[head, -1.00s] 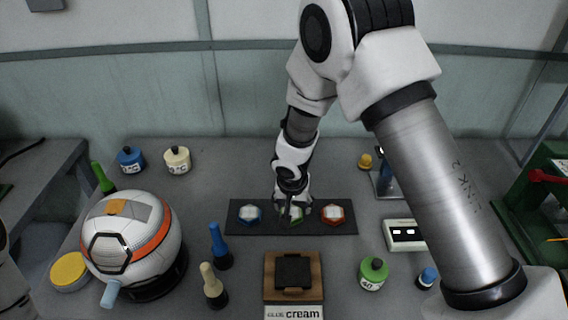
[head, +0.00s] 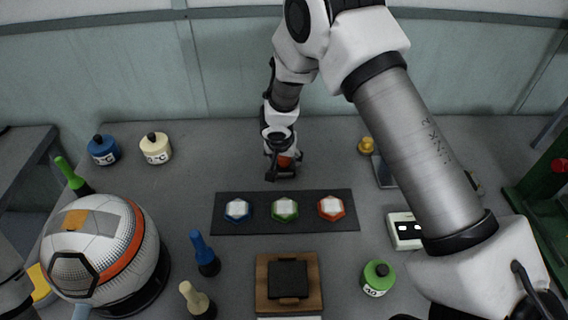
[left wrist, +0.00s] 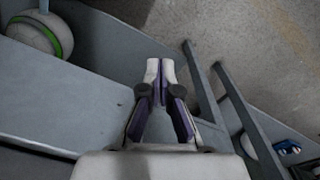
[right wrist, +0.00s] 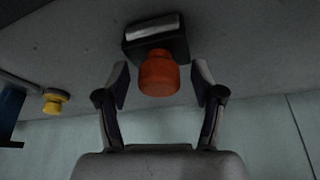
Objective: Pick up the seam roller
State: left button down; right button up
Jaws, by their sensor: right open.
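The seam roller, which I take to be the piece with an orange-red handle (right wrist: 159,76), a black block and a pale metal bar, is centred in the right wrist view. Its orange part also shows behind the dark mat in the head view (head: 285,162). My right gripper (right wrist: 159,80) is open, with a finger on either side of the orange handle and visible gaps to both. In the head view my right gripper (head: 281,172) partly covers the roller. My left gripper (left wrist: 160,66) has its fingertips together and empty, away from the roller.
The dark mat (head: 223,221) holds blue, green and orange-rimmed pieces. A stitched ball (head: 100,250) sits on a stand at left. A yellow knob (right wrist: 54,102) is left of my right gripper.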

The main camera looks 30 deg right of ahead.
jog(key=shift+s+a+r, duration=0.1)
jog(key=shift+r, duration=0.05)
jog(key=shift+s+r, duration=0.1)
jog(key=shift+s, duration=0.05)
jog(key=c, duration=0.4)
grip_shut()
